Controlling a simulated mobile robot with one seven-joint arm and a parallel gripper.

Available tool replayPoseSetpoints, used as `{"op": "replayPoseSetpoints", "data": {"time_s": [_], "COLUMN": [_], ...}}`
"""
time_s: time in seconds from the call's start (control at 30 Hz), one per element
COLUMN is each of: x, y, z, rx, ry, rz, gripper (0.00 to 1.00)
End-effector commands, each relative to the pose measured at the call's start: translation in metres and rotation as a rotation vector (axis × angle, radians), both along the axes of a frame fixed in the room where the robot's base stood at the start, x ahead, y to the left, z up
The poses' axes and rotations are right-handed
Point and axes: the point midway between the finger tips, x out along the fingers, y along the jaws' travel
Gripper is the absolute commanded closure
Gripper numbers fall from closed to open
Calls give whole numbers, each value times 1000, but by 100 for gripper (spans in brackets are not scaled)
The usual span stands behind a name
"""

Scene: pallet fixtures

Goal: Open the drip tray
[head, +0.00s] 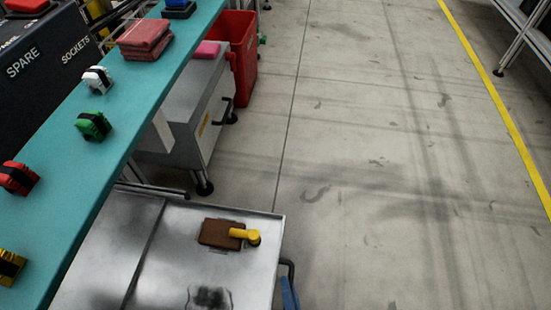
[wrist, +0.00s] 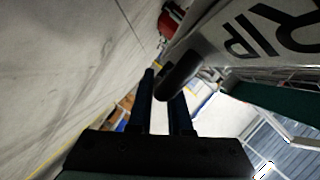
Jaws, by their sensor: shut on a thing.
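The drip tray's pale front panel (wrist: 255,32), with letters reading "RIP" in part, fills the upper right of the wrist view. Its dark bar handle (wrist: 180,72) stands out from the panel; in the head view the handle (head: 289,266) shows at the right edge of a grey metal unit (head: 110,262). My gripper (wrist: 164,90) is shut on the handle, with a dark blue finger on each side of it. In the head view only a blue part of my gripper (head: 289,291) shows at the bottom. I cannot tell how far the tray is open.
A brown block (head: 220,234) and a yellow piece (head: 245,235) lie on the metal top. A teal bench (head: 120,130) with several coloured items runs along the left. A grey cabinet (head: 190,125) and red bin (head: 241,60) stand behind. The floor (head: 390,190) at right is clear.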

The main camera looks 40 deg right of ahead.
Motion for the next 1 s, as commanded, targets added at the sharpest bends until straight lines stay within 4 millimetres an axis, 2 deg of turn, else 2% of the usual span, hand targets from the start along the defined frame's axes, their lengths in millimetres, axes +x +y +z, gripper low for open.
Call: {"op": "replayPoseSetpoints", "data": {"time_s": [0.43, 0.47, 0.6, 0.87, 1.0], "x": [-5, -5, -4, -3, -10], "y": [-3, -3, -3, -2, 2], "z": [-1, -1, -1, 0, 3], "rx": [-1, -1, -2, -1, 0], "ry": [3, 3, 2, 1, 3], "rz": [-3, -3, -2, -1, -1], "gripper": [100, 77, 53, 53, 53]}}
